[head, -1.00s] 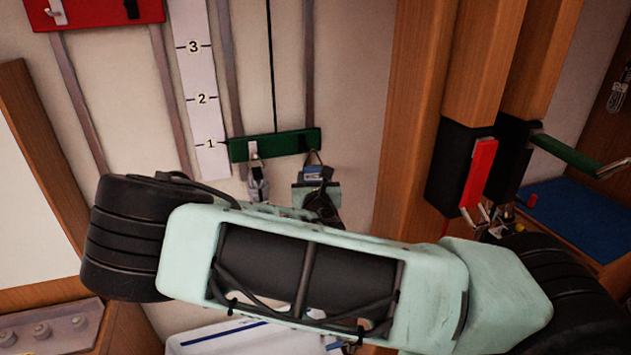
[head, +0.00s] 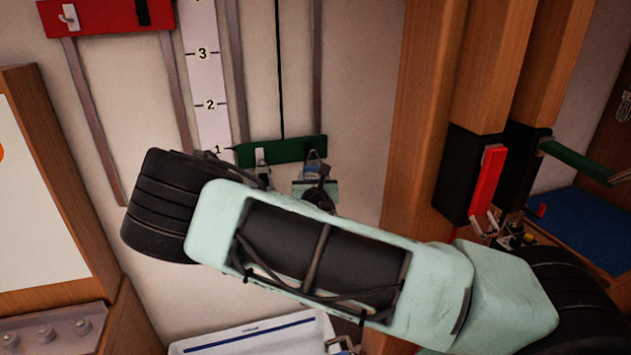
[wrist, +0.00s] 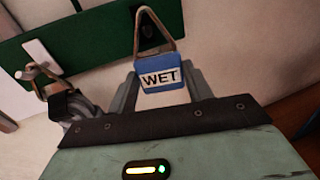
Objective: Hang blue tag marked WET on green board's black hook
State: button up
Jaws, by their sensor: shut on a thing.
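The blue tag (wrist: 161,77) marked WET has a metal loop on top and sits upright between the fingers of my gripper (wrist: 163,90), which is shut on it. In the head view the tag (head: 313,171) is at the lower edge of the green board (head: 285,151), near its right end. The board (wrist: 50,35) fills the upper left of the wrist view. I cannot tell whether the loop touches the hook.
The board's white hook (wrist: 38,51) holds a metal clip with a dark item (wrist: 68,104), close left of my gripper. A red board (head: 105,17) is at upper left. A wooden post (head: 425,110) stands to the right. A white tray (head: 255,335) is below my arm.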

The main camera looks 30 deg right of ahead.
jog(key=shift+w+d, duration=0.1)
jog(key=shift+w, duration=0.2)
jog(key=shift+w+d+f+b, duration=0.2)
jog(key=shift+w+f+b, duration=0.4)
jog(key=shift+w+b, duration=0.15)
jog(key=o, duration=1)
jog(key=shift+s, duration=0.1)
jog(key=b+v, duration=0.6)
jog(key=v, duration=1.1)
jog(key=shift+s+a, duration=0.15)
